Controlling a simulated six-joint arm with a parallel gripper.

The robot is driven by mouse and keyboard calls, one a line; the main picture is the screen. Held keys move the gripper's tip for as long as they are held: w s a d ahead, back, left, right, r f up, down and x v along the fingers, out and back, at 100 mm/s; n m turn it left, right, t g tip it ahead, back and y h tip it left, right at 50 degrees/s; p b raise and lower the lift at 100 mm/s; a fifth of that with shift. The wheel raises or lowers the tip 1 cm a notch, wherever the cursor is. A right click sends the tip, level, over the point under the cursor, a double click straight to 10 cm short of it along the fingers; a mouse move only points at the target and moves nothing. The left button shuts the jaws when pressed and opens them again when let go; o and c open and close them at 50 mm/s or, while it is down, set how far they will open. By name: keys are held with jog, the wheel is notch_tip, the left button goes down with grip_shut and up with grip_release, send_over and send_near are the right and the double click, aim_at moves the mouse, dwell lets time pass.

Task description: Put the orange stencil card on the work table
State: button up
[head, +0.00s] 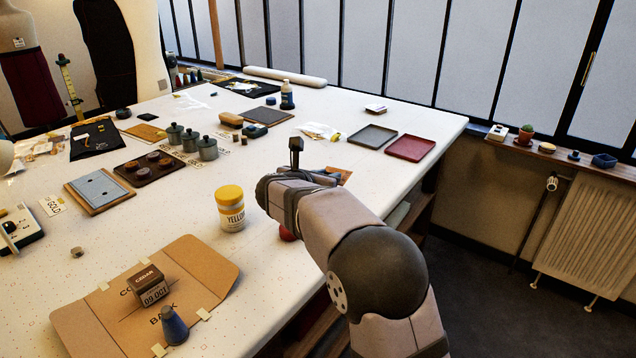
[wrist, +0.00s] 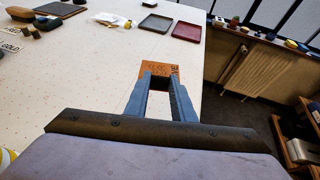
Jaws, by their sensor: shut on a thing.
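The orange stencil card (wrist: 154,68) is at the tips of my gripper (wrist: 160,80) in the wrist view, with dark marks on its face. My gripper is shut on its near edge. In the head view only a small orange-brown part of the card (head: 345,174) shows past my arm, near the right edge of the white work table (head: 400,172). The card lies over the table top in the picture; I cannot tell whether it touches the surface. My gripper's fingers are mostly hidden behind my arm in the head view.
A grey tray (head: 372,136) and a red tray (head: 410,147) lie beyond the card. A yellow-lidded jar (head: 230,208) stands left of my arm. A red object (head: 288,233) is partly hidden by my arm. White table around the card is clear; its right edge is close.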

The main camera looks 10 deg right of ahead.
jog(key=shift+r, duration=0.1)
